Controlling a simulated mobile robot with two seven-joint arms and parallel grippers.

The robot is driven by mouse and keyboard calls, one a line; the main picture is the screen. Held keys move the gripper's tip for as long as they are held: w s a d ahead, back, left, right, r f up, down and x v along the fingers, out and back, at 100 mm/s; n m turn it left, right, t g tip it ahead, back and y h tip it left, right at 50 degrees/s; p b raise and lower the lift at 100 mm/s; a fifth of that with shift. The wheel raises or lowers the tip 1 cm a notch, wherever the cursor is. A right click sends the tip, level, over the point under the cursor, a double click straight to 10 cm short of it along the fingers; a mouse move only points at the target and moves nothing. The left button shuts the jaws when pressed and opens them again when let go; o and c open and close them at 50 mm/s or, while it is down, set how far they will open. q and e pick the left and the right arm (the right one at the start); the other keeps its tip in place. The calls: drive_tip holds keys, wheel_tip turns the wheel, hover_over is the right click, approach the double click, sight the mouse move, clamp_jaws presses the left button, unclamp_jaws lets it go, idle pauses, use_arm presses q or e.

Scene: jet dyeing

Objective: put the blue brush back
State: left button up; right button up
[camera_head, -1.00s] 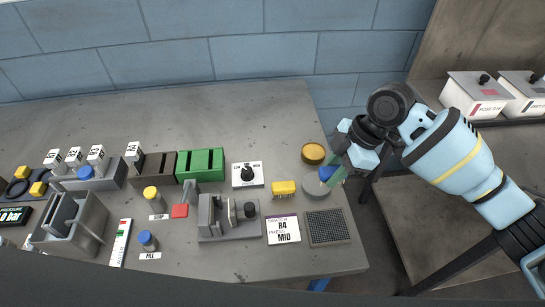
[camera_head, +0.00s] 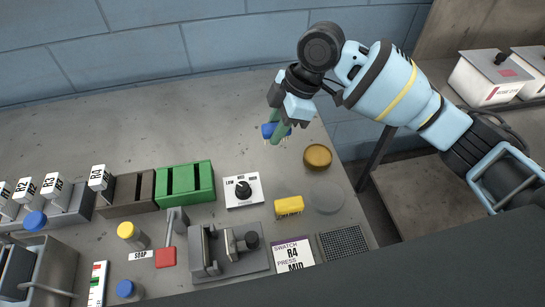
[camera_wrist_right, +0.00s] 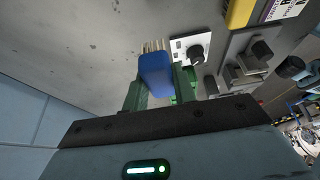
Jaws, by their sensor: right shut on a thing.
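The blue brush (camera_head: 270,131) is held between the green fingers of my right gripper (camera_head: 279,127), above the back part of the bench. In the right wrist view the brush (camera_wrist_right: 156,76) sits between the two fingers of the gripper (camera_wrist_right: 160,90), its pale bristles pointing away from the palm. A yellow brush (camera_head: 289,205) lies on the bench, nearer the front. A round grey disc (camera_head: 327,200) lies bare to its right. My left gripper is not in view.
A gold round lid (camera_head: 318,156) stands near the bench's right edge. A white dial box (camera_head: 243,190), a green slotted block (camera_head: 184,184), a grey clamp device (camera_head: 230,252) and a dark mesh pad (camera_head: 343,243) stand in front. The back left of the bench is clear.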

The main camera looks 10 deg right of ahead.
drive_tip(key=shift+f, duration=4.7)
drive_tip(key=shift+f, duration=0.15)
drive_tip(key=o, duration=1)
drive_tip(key=shift+o, duration=0.2)
drive_tip(key=v, duration=1.2)
